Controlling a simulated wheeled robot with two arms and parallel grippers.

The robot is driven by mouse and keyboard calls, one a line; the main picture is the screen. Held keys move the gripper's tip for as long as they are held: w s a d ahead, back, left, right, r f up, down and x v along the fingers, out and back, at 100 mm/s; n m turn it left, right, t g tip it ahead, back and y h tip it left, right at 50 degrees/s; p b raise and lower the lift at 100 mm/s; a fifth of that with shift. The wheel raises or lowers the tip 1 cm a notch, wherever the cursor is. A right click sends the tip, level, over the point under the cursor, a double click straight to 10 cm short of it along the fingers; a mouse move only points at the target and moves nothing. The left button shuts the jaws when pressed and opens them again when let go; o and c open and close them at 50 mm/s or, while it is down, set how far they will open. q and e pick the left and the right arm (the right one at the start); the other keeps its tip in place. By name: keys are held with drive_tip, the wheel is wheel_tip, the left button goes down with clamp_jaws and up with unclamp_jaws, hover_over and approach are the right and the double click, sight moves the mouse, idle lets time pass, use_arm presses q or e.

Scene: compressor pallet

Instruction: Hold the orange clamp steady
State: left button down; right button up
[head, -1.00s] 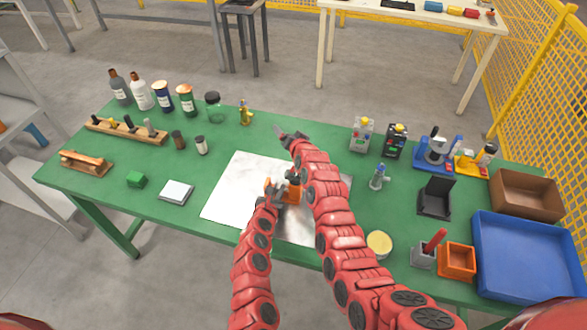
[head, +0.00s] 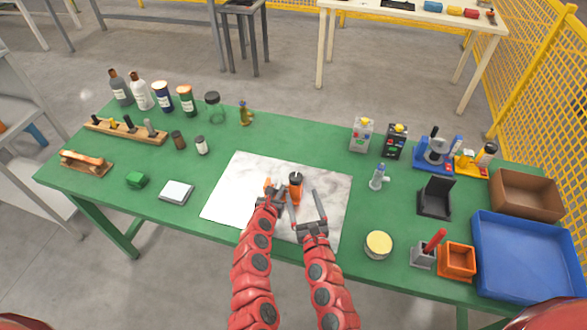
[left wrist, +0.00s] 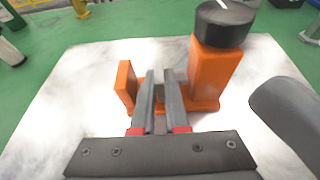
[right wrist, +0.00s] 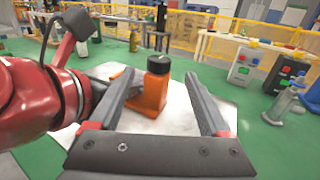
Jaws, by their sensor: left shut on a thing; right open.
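The orange clamp (head: 296,191) stands upright on the white marbled sheet, with a black knob on its taller post. In the left wrist view the clamp (left wrist: 213,75) shows a short upright plate on the left and the tall knobbed post on the right. My left gripper (head: 273,188) is shut on the clamp, its fingers (left wrist: 160,75) close together between plate and post. My right gripper (head: 305,193) is open and empty, just right of the clamp. In the right wrist view the clamp (right wrist: 155,88) stands beyond and between the open fingers (right wrist: 165,95).
The white sheet (head: 230,195) lies on the green table (head: 230,140). A round yellow-topped tin (head: 379,244), a grey holder with a red handle (head: 430,248) and an orange bin (head: 457,260) stand at the right. A blue tray (head: 530,250) is at the far right.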

sight(294, 173)
drive_tip(key=w, duration=0.3)
drive_tip(key=w+a, duration=0.1)
drive_tip(key=w, duration=0.2)
drive_tip(key=w+a, duration=0.1)
drive_tip(key=w, duration=0.3)
drive_tip(key=shift+w+a, duration=0.1)
drive_tip(key=shift+w, duration=0.75)
clamp_jaws()
drive_tip(key=shift+s+a+f+n+y, duration=0.15)
drive_tip(key=shift+s+f+n+y, duration=0.1)
drive_tip(key=shift+f+y, duration=0.2)
drive_tip(key=shift+s+a+f+n+y, duration=0.1)
drive_tip(key=shift+s+f+n+y, duration=0.2)
drive_tip(key=shift+f, duration=0.2)
drive_tip(key=shift+w+r+n+g+y, duration=0.15)
drive_tip(key=shift+w+r+y, duration=0.1)
drive_tip(key=shift+r, duration=0.2)
drive_tip(key=shift+w+r+n+g+y, duration=0.15)
drive_tip(key=shift+w+r+y, duration=0.1)
drive_tip(key=shift+r, duration=0.3)
unclamp_jaws()
